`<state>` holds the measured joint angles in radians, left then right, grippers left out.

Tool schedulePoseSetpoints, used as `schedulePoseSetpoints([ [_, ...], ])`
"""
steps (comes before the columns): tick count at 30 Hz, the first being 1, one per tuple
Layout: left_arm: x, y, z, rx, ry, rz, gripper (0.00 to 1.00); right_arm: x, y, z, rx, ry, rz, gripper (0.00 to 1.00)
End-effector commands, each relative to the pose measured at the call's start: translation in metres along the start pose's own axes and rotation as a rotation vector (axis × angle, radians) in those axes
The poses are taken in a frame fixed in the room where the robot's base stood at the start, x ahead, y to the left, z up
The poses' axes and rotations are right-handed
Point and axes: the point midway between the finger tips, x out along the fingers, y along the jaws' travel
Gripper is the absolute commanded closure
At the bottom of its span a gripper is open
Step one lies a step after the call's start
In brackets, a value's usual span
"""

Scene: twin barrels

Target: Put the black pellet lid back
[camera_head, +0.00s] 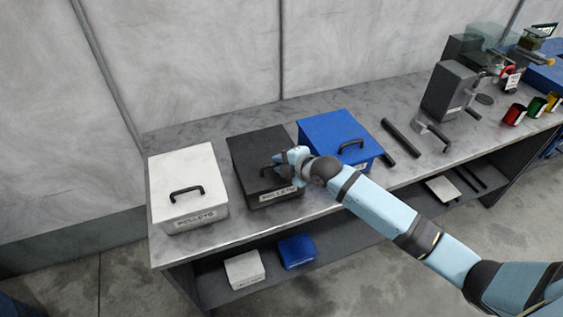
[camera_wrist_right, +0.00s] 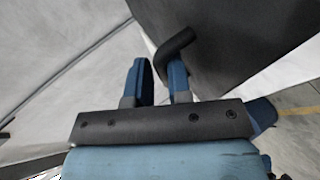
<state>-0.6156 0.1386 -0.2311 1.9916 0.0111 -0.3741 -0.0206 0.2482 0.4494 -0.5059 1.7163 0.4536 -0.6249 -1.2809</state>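The black pellet bin (camera_head: 275,192) stands on the bench between a white bin and a blue bin, with its label on the front. The black pellet lid (camera_head: 255,146) sits on top of it, and I see no clear gap under it. My right gripper (camera_head: 279,163) is at the lid's handle (camera_head: 267,171). In the right wrist view, the fingers of my right gripper (camera_wrist_right: 160,80) are close together with the black handle (camera_wrist_right: 176,42) between their tips. The dark lid (camera_wrist_right: 225,40) fills the upper right there. My left gripper is not in view.
The white bin (camera_head: 188,170) is close on the left and the blue bin (camera_head: 340,138) close on the right, both lidded with handles. The lower shelf holds a white box (camera_head: 243,268) and a blue box (camera_head: 297,250).

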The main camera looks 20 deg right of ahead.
Motion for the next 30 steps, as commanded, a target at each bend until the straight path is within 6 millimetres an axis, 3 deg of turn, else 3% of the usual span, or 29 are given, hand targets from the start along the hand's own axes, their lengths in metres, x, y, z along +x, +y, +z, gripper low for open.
schedulePoseSetpoints([
  [1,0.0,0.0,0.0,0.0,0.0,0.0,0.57,0.0,0.0,0.0,0.0,0.0,0.0,0.7],
  [2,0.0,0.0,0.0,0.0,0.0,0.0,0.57,0.0,0.0,0.0,0.0,0.0,0.0,0.63],
  [14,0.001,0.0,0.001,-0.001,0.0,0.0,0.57,-0.009,-0.001,0.001,-0.003,-0.001,-0.001,0.62],
  [24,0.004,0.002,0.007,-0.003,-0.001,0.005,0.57,-0.077,-0.001,0.001,-0.005,-0.001,0.0,0.62],
  [30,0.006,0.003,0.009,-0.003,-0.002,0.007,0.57,-0.109,-0.001,0.001,-0.003,-0.001,-0.001,0.62],
])
